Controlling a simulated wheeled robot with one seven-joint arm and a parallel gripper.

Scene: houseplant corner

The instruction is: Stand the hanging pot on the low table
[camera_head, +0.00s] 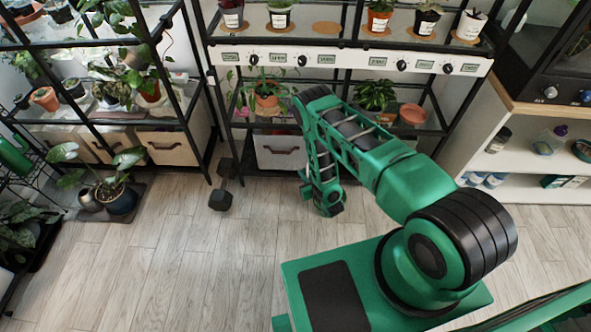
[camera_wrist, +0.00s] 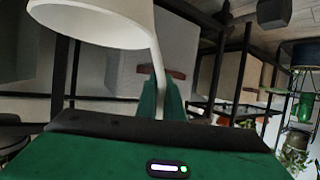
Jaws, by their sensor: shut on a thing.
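The hanging pot (camera_wrist: 90,18) is cream-white and shows in the wrist view at the upper left, cut off by the frame edge. Its thin pale hanger (camera_wrist: 158,75) runs from the rim to my green fingers. My gripper (camera_wrist: 160,98) is shut on this hanger, with the pot hanging clear of it in a picture that looks upside down. In the head view my arm reaches toward the middle shelf rack and bends down in front of it; the pot is hidden there. I cannot make out the low table in either view.
A potted plant (camera_head: 117,196) stands on a dark mat at the left. A plant rack (camera_head: 270,57) stands behind my arm, white shelves (camera_head: 520,166) at the right. The wooden floor between is clear.

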